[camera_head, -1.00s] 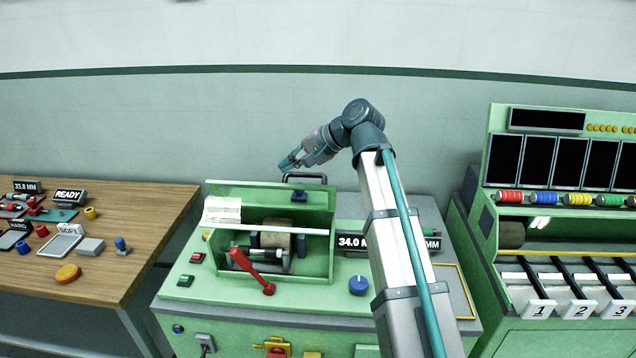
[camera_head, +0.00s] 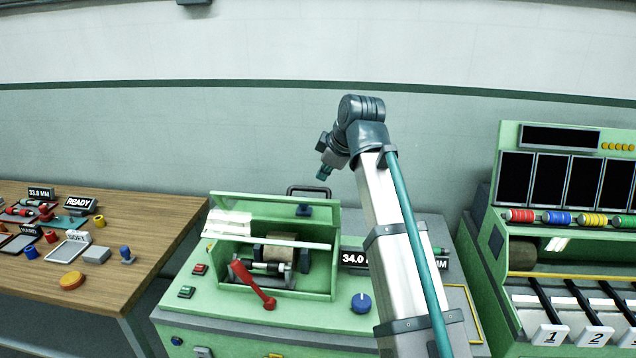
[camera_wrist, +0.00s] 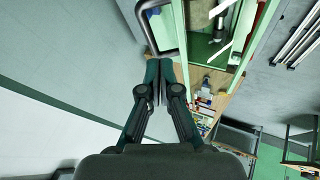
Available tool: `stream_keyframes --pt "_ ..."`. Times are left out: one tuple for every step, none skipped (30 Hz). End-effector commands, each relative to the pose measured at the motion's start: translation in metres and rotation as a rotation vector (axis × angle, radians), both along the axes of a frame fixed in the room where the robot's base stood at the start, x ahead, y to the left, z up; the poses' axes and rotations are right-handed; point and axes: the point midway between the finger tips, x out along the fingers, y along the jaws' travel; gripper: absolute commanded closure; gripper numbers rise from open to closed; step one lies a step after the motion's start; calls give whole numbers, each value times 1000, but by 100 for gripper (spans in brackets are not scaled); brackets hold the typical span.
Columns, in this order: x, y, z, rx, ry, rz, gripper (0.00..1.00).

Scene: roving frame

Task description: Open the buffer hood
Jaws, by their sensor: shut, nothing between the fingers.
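The buffer hood (camera_head: 262,207) is a green panel that stands raised at the back of the green machine, above the open chamber. Its dark loop handle (camera_head: 308,189) is at the top edge, right of the panel's middle. In the wrist view the handle (camera_wrist: 152,12) shows as a grey loop just beyond my fingertips, beside the hood's green edge. My gripper (camera_head: 323,173) is above and slightly right of the handle, pointing down. In the wrist view my gripper (camera_wrist: 158,66) has its fingers together and empty. Whether it touches the handle cannot be told.
A roller (camera_head: 280,249) and a red lever (camera_head: 252,284) sit at the open chamber. A blue knob (camera_head: 361,303) is on the machine's front right. A wooden table (camera_head: 150,212) stands left, a green rack with numbered lanes (camera_head: 500,262) right. The wall is close behind.

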Motion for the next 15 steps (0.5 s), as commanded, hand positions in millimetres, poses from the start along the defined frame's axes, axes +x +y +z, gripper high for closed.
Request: stream_keyframes --pt "2 1 -3 0 1 1 100" --pt "3 2 -5 0 2 2 100" --pt "5 4 -8 0 2 1 100" --pt "6 5 -10 0 3 1 100" --pt "8 6 -13 1 3 0 100" --pt "11 8 -18 1 3 0 100" --pt "13 9 -21 1 3 0 100" --pt "15 10 -25 1 3 0 100" --pt "19 12 -30 1 3 0 100" --pt "21 14 -34 1 3 0 100" --pt "23 15 -37 2 4 -1 100" --pt "26 17 -42 2 4 -1 100" --pt "29 19 -46 2 4 -1 100" --pt "31 20 -49 2 4 -1 100" --pt "33 22 -54 2 4 -1 100"
